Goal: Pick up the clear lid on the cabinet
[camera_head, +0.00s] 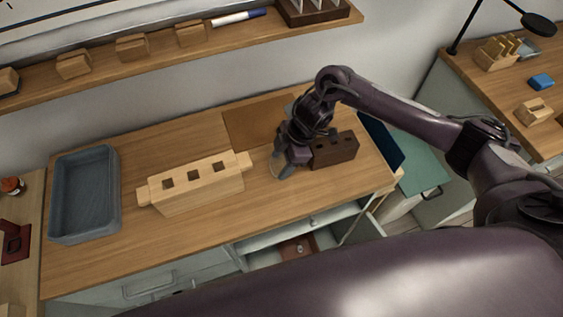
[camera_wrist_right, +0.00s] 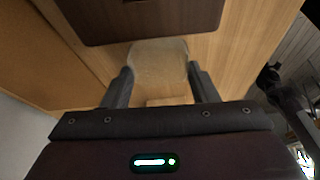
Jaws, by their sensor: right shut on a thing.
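The clear lid (camera_wrist_right: 158,62) is a see-through piece between the two fingers of my right gripper (camera_wrist_right: 160,88) in the right wrist view. The fingers touch its sides. In the head view my right gripper (camera_head: 281,170) points down at the wooden cabinet top (camera_head: 215,215), and only a faint pale edge of the lid shows by the fingertips. I cannot tell whether the lid touches the cabinet top or is just above it. My left gripper is not in view.
A dark brown block with holes (camera_head: 335,150) stands right beside the right gripper. A pale wooden block with square holes (camera_head: 196,185) lies to the left, and a grey-blue bin (camera_head: 112,200) stands at the far left. The front middle of the cabinet top is clear.

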